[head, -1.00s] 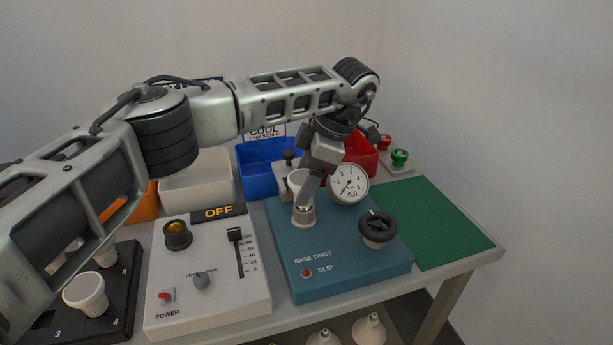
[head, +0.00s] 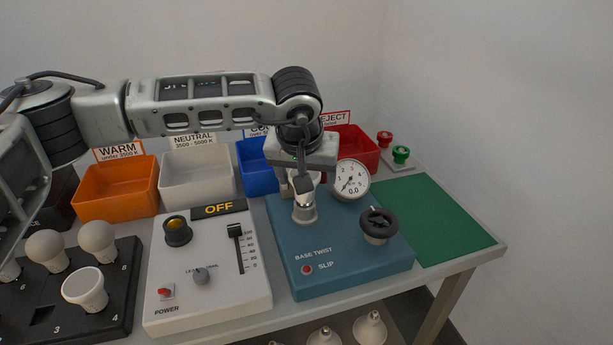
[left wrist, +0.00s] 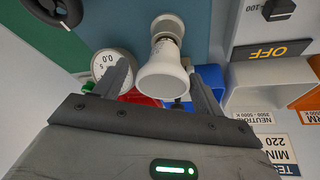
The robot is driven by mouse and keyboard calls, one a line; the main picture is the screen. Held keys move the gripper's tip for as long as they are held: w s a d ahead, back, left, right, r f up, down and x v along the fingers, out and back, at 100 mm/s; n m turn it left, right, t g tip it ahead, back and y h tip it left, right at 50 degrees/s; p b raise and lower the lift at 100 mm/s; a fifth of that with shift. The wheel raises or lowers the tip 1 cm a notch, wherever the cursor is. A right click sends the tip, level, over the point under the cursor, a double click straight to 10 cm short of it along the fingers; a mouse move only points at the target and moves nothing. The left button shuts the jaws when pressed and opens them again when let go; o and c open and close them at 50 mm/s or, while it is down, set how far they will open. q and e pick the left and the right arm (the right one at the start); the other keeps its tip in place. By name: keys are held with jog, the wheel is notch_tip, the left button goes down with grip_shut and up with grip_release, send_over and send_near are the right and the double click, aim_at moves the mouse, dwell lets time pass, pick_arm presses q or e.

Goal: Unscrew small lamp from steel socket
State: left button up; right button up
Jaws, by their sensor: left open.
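The small white lamp (left wrist: 163,78) stands in the steel socket (head: 304,214) on the teal base-twist box (head: 350,265). The lamp widens away from the socket, which also shows in the left wrist view (left wrist: 168,24). My left gripper (head: 303,186) is over the socket, pointing down, and hides most of the lamp in the head view. In the left wrist view the open fingers of the gripper (left wrist: 160,80) stand on either side of the lamp, with visible gaps. My right gripper is not in view.
A dial gauge (head: 350,181) and a black knob (head: 378,226) sit close on the teal box. The white power box (head: 205,295) stands left. Orange (head: 117,190), white (head: 196,180), blue and red (head: 355,148) bins line the back. A green mat (head: 440,225) lies clear at right.

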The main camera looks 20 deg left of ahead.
pick_arm(q)
jog(key=m+h, duration=0.1)
jog(key=m, duration=0.1)
jog(key=shift+m, duration=0.3)
jog(key=shift+f, duration=0.1)
